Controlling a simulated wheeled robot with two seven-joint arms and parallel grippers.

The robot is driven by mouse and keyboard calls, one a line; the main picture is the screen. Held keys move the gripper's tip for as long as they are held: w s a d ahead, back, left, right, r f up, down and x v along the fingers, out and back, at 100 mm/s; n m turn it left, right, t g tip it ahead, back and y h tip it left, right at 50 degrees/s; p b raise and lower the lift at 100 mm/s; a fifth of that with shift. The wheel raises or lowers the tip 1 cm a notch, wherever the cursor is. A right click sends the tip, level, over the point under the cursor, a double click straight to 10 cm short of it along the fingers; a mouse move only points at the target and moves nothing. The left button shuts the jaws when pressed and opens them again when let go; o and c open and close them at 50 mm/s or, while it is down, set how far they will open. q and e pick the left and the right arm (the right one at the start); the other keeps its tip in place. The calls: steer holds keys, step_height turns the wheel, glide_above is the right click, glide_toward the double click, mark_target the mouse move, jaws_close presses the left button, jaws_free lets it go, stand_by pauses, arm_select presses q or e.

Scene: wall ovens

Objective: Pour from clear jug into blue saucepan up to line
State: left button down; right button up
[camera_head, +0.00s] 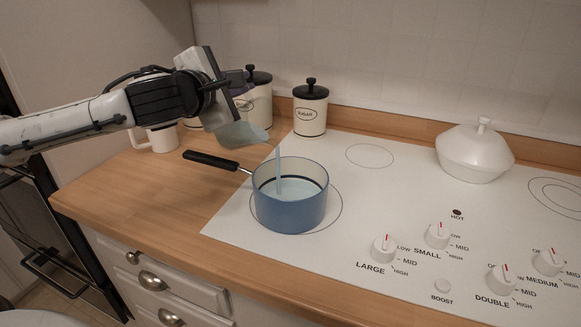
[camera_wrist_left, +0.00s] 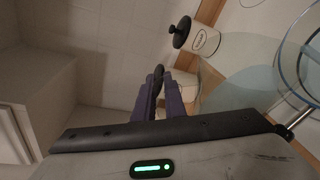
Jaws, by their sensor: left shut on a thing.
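The clear jug (camera_head: 241,134) is tilted, its mouth down to the right. A pale blue stream (camera_head: 278,165) runs from it into the blue saucepan (camera_head: 290,212). The saucepan stands upright on the hob, its black handle (camera_head: 211,160) pointing left. Pale blue liquid (camera_head: 291,188) lies inside it; a dark line (camera_head: 303,181) shows on the inner far wall, near the liquid surface. My left gripper (camera_head: 240,83) is shut on the jug, above and left of the saucepan. In the left wrist view its purple fingers (camera_wrist_left: 166,97) show, with the saucepan rim (camera_wrist_left: 284,58) at right. My right gripper is out of view.
A sugar canister (camera_head: 310,112) and another canister (camera_head: 259,104) stand against the back wall. A white mug (camera_head: 160,138) is behind my arm. A white lidded pot (camera_head: 474,154) stands at the right back. Knobs (camera_head: 384,248) line the front right.

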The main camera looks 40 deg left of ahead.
arm_select(q)
steer(key=shift+d, duration=0.15)
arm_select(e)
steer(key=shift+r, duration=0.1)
arm_select(q)
steer(key=shift+d+r+m+p, duration=0.25)
steer(key=shift+m+p, duration=0.05)
steer(key=shift+p, duration=0.35)
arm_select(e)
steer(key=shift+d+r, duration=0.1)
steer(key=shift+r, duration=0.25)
arm_select(q)
steer(key=shift+d+r+t+y+p, duration=0.2)
steer(key=shift+t+y+p, duration=0.1)
steer(key=shift+p, duration=0.15)
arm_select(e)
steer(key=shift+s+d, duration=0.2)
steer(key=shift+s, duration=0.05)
arm_select(q)
steer(key=shift+d+r+m+p, duration=0.4)
steer(key=shift+d+m+p, duration=0.15)
steer(key=shift+p, duration=0.4)
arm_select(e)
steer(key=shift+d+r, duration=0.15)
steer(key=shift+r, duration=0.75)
